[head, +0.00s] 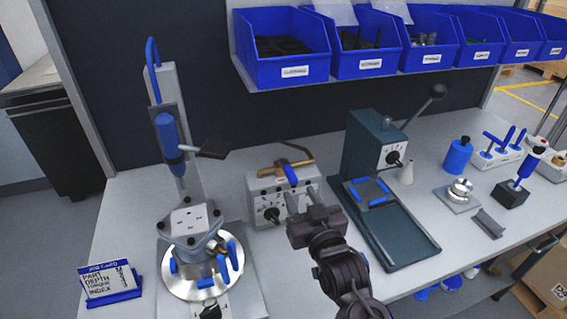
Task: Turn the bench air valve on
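A grey valve box (258,196) with a black dial on its front stands at the back of the bench. On its top is a brass fitting (296,161) with a blue lever (290,174) that points down towards the front. My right gripper (303,198) is in front of the box's right part, just below and right of the lever. Its two fingers are apart with nothing seen between them. I cannot tell whether a finger touches the lever or the box. My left gripper is not in view.
A press with a round steel plate (178,284) stands at left, beside a blue card holder (112,293). A dark green press (368,150) with a long base stands close right of my gripper. Blue bins (282,45) hang above. Small fixtures fill the right side.

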